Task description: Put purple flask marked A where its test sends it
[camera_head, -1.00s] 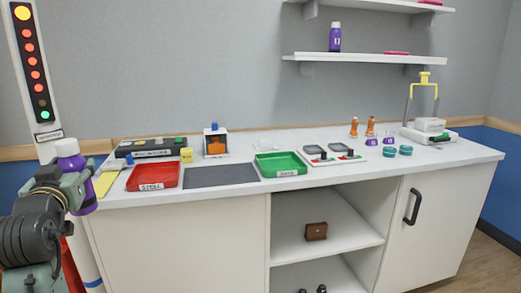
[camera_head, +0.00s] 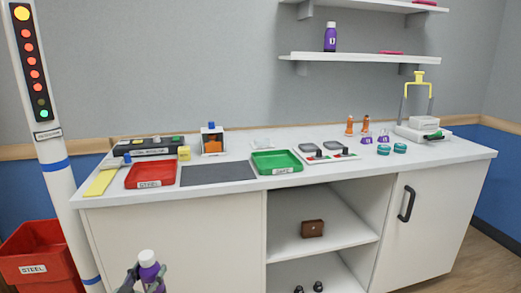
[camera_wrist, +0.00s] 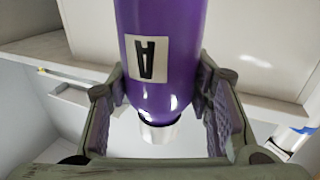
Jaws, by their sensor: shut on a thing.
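My gripper (camera_wrist: 162,115) is shut on the purple flask (camera_wrist: 160,55). The flask carries a pale label with a black A, upside down in the wrist view, and a white cap pointing down there. In the head view the flask (camera_head: 149,268), white cap up, is at the bottom edge in front of the cabinet, its lower part out of view. A red bin (camera_head: 35,262) labelled STEEL stands on the floor at left. A red tray (camera_head: 150,177) labelled STEEL and a green tray (camera_head: 276,163), apparently labelled SAFE, sit on the counter.
A white post (camera_head: 60,190) with a column of yellow, red and green lights (camera_head: 32,65) stands left of the counter. A second purple flask (camera_head: 330,38) stands on the wall shelf. A dark mat (camera_head: 218,172) lies bare between the trays. Small orange and purple flasks stand at right.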

